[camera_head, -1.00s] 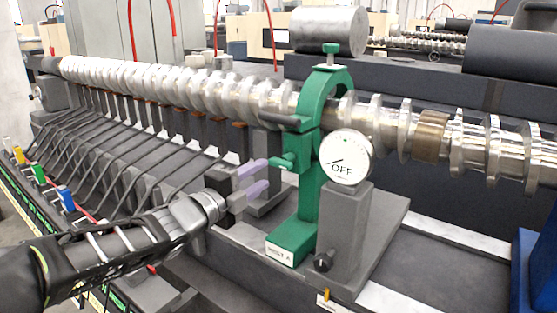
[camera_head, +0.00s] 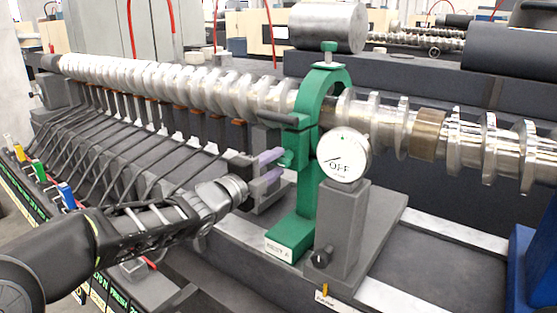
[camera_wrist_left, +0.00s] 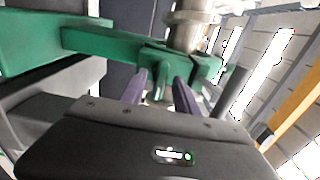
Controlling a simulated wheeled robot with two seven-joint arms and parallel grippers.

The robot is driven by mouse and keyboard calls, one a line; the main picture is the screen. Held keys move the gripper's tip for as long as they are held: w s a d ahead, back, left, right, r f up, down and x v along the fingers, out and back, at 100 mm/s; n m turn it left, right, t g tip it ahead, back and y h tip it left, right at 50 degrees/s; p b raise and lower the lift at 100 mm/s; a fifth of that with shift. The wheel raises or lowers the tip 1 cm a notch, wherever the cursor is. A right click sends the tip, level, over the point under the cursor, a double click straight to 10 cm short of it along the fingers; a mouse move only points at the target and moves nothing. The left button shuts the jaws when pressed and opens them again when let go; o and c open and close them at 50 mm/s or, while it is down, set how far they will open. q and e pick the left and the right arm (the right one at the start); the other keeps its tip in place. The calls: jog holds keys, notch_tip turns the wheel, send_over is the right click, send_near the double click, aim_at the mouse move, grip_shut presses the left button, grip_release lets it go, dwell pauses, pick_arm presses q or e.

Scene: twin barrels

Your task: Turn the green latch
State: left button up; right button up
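The green latch (camera_head: 288,159) is a small green piece on the near left side of the green ring-shaped stand (camera_head: 307,205). My left gripper (camera_head: 279,164) has come in from the left, and its two purple fingers point at the latch, close to it. In the left wrist view, the fingers (camera_wrist_left: 160,93) stand apart, with the green latch (camera_wrist_left: 156,84) between and just beyond their tips. I see no clear contact. The gripper looks open. The right gripper is in no view.
A white dial marked OFF (camera_head: 343,156) stands on a grey post (camera_head: 342,225) right of the green stand. A long metal shaft (camera_head: 190,88) passes through the stand's ring. A dark bar (camera_head: 284,119) juts left above my fingers. A blue block (camera_head: 531,262) stands at the far right.

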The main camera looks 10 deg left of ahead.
pick_arm(q)
jog(key=shift+x, duration=0.9)
jog(key=shift+c, duration=0.5)
grip_shut()
